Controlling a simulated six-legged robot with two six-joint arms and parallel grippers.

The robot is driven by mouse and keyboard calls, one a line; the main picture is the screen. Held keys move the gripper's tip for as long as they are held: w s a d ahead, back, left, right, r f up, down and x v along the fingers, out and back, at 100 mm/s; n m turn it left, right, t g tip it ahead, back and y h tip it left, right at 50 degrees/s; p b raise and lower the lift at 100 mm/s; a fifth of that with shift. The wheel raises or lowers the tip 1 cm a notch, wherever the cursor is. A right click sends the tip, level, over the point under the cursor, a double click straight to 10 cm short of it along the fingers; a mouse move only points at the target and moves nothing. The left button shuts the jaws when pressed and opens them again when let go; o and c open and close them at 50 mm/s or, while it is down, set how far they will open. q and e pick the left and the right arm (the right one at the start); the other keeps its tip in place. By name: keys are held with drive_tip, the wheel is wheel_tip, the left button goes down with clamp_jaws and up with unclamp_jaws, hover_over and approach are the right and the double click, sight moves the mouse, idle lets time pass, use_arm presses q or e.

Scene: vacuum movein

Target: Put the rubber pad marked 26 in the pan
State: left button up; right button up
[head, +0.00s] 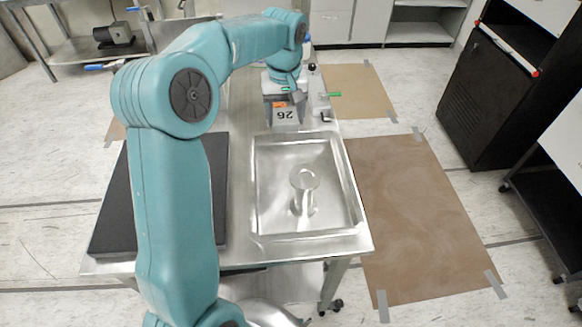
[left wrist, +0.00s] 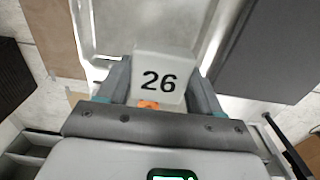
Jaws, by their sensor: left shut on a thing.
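The pad marked 26 (head: 286,115) is pale, with an orange patch beside its black number. My left gripper (head: 284,104) is shut on it, just beyond the far edge of the pan. In the left wrist view the pad (left wrist: 160,72) sits between the two fingers of my left gripper (left wrist: 160,88), number facing the camera. The silver metal pan (head: 262,190) lies on the table, with a round knob-like shape in its middle. The pan's edge also shows at the top of the left wrist view (left wrist: 84,30). My right gripper is not in view.
A dark flat slab (head: 112,215) lies left of the pan on the metal table (head: 240,256), partly behind my left arm. Small fittings with a green lever (head: 334,94) stand right of the gripper. A black cabinet (head: 500,85) stands at right, beyond brown floor sheets.

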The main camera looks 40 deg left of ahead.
sight(285, 116)
use_arm(q)
wheel_tip(285, 116, down, 15)
drive_tip(key=shift+r+p, duration=0.1)
drive_tip(key=shift+p, duration=0.3)
drive_tip(key=shift+w+a+f, duration=0.1)
drive_tip(key=shift+f, duration=0.25)
drive_tip(key=shift+f, duration=0.15)
drive_tip(key=o, duration=1.1)
wheel_tip(285, 116, up, 12)
drive_tip(key=shift+r+b, duration=0.25)
drive_tip(key=shift+b, duration=0.1)
